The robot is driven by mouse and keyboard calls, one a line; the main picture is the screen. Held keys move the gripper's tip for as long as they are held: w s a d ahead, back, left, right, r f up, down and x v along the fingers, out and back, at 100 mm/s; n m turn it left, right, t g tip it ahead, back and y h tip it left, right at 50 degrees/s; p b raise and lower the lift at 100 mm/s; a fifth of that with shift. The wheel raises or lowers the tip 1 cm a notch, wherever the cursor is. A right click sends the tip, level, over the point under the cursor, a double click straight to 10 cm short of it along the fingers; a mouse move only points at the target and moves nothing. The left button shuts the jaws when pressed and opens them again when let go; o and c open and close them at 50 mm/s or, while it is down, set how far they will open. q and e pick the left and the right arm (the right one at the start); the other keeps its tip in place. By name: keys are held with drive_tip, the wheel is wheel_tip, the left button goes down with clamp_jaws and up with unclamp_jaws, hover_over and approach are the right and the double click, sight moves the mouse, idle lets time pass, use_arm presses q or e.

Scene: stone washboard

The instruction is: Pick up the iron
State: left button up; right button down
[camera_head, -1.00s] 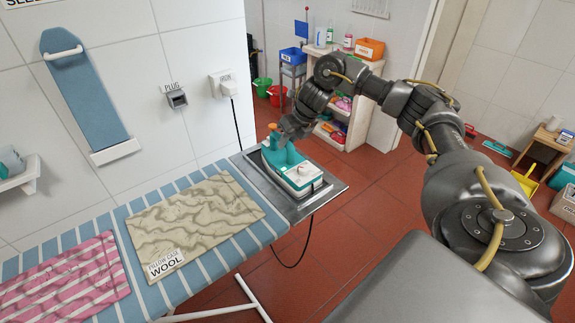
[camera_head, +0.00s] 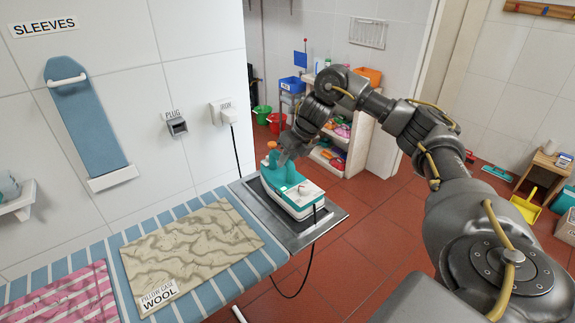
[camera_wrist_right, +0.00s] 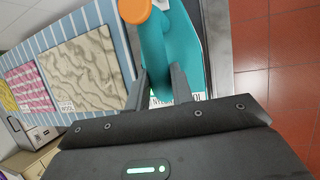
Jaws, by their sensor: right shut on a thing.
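The teal and white iron (camera_head: 297,196) is on the metal rest plate (camera_head: 323,231) at the far right end of the ironing board. Whether it touches the plate or is slightly above it, I cannot tell. My right gripper (camera_head: 285,156) is at the iron's top from above and behind. In the right wrist view, its two fingers (camera_wrist_right: 160,84) are on either side of the teal handle (camera_wrist_right: 182,45), shut on it. An orange knob (camera_wrist_right: 134,10) shows at the handle's end. The iron's soleplate is hidden. My left gripper is not in view.
A beige pillow case (camera_head: 190,255) labelled WOOL and a pink striped cloth (camera_head: 65,297) lie on the striped board (camera_head: 222,284). A dark cord (camera_head: 303,278) hangs by the rest plate. A wall with sockets (camera_head: 224,112) stands behind.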

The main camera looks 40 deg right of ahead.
drive_tip(key=s+a+r+p, duration=0.3)
drive_tip(key=s+a+r, duration=0.2)
drive_tip(key=s+r, duration=0.4)
drive_tip(key=shift+s+r, duration=0.2)
drive_tip(key=shift+s, duration=1.35)
